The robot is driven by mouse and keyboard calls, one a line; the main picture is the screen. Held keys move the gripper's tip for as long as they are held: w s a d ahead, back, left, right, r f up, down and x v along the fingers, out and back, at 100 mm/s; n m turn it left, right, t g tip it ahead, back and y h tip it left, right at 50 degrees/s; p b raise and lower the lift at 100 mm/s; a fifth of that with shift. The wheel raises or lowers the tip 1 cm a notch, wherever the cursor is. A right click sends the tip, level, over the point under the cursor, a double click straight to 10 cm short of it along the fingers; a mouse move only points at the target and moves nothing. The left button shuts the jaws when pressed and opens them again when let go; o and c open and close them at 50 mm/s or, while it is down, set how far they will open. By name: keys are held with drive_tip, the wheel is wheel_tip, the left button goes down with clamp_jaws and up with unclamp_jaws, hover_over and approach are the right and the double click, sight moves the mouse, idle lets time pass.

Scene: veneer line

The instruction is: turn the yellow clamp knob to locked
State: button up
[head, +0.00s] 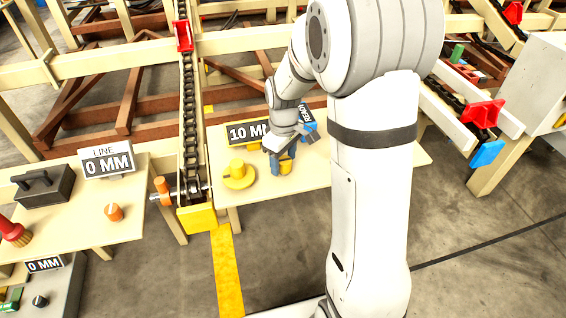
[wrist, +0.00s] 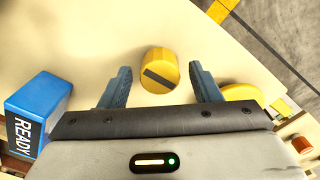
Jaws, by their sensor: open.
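The yellow clamp knob (wrist: 159,66) stands on the pale tabletop in the wrist view, a round cylinder with a dark diagonal bar across its top. My gripper (wrist: 161,84) is open, with one blue-grey finger on each side of the knob and a visible gap on both sides. I see no lock marking on the knob.
A blue READY box (wrist: 38,110) stands left of my fingers in the wrist view. A second yellow knob on a round disc (head: 239,180) sits left of my gripper, close to it. A 10 MM sign (head: 247,132) stands behind. The table's front is clear.

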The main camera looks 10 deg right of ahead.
drive_tip(key=shift+f, duration=0.25)
drive_tip(key=c, duration=1)
